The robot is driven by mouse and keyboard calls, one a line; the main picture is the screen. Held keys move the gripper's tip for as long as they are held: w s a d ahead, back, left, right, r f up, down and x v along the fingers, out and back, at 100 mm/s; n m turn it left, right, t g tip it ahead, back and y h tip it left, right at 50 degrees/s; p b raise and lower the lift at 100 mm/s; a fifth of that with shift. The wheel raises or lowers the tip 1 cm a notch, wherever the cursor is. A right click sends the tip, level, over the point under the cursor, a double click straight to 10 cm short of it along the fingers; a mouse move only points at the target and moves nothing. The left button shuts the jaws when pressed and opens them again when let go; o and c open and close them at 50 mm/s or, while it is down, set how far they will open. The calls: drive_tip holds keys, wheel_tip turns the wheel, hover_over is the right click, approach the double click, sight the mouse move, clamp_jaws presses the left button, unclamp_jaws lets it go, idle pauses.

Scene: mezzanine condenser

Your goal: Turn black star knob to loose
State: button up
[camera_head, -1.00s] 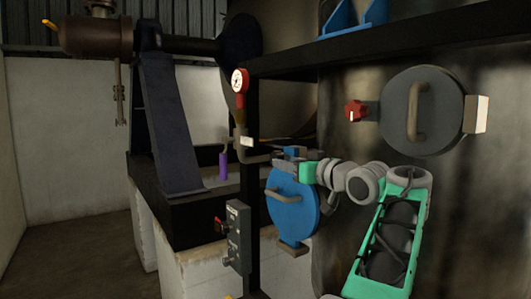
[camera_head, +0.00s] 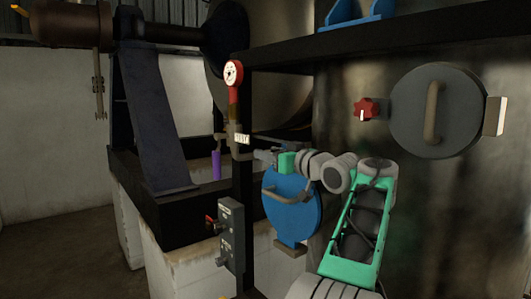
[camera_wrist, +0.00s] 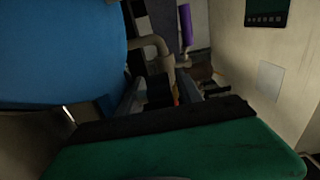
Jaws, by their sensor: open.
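I cannot clearly make out a black star knob in the head view. My gripper (camera_head: 262,156) is at the upper edge of the round blue hatch (camera_head: 292,212), beside the pipe with the label. In the wrist view my gripper (camera_wrist: 160,92) is open, and a small dark shape shows between its fingers. I cannot tell whether this shape is the knob or whether the fingers touch it. The blue hatch (camera_wrist: 60,50) fills the upper left there. My gripper and arm hide the area just above the hatch.
A red star knob (camera_head: 366,109) sits beside the grey round hatch (camera_head: 435,112) at the right. A red-rimmed gauge (camera_head: 233,74) tops the pipe. A grey switch box (camera_head: 231,235) is on the post. A purple cylinder (camera_head: 216,164) stands behind.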

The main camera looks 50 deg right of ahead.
drive_tip(key=shift+w+a, duration=0.1)
drive_tip(key=shift+w, duration=0.1)
drive_tip(key=c, duration=0.4)
clamp_jaws()
drive_tip(key=g+p, duration=0.1)
drive_tip(key=p, duration=0.2)
drive_tip(key=g+p, duration=0.2)
drive_tip(key=p, duration=0.1)
drive_tip(key=shift+f+y+p, duration=0.3)
drive_tip(key=shift+f+p, duration=0.05)
drive_tip(key=shift+f, duration=0.05)
